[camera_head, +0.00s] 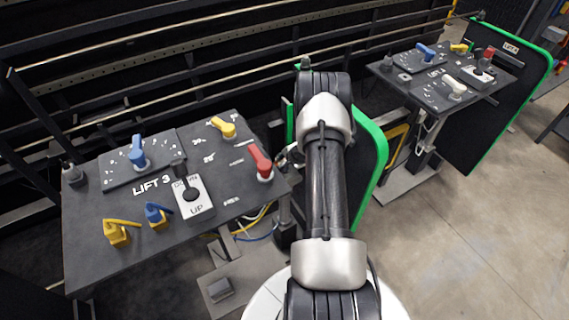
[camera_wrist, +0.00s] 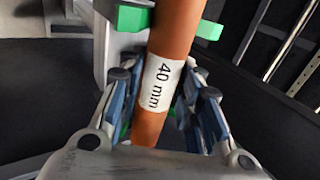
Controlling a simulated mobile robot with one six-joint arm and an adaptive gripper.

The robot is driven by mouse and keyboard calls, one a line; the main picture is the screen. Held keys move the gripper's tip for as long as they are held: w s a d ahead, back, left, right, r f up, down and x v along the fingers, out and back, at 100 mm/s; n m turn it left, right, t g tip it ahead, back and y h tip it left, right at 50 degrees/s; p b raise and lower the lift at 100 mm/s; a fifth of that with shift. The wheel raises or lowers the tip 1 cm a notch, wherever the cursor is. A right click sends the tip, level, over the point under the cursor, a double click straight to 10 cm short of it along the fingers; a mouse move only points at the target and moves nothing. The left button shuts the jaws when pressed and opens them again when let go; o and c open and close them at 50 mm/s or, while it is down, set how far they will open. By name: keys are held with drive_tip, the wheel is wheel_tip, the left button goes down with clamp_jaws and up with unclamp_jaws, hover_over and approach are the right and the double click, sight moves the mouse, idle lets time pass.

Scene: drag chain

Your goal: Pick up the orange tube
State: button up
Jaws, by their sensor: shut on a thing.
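The orange tube (camera_wrist: 176,35) shows in the wrist view, with a white label reading "40 mm" around it. It runs tilted from the top of the picture down between the fingers. My gripper (camera_wrist: 163,100) is shut on the tube, with a blue-grey finger on each side near the label. A green bracket piece (camera_wrist: 135,18) is close beside the tube near the top. I cannot tell whether the tube touches it. In the head view my arm hides the gripper and the tube.
In the head view, a control panel marked LIFT 3 (camera_head: 120,240) with several colored levers stands at left. A second panel (camera_head: 440,95) stands at the right, beside a green-edged board (camera_head: 500,95). Bare floor (camera_head: 470,240) lies at lower right.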

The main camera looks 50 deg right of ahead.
clamp_jaws()
drive_tip(key=shift+r, duration=0.1)
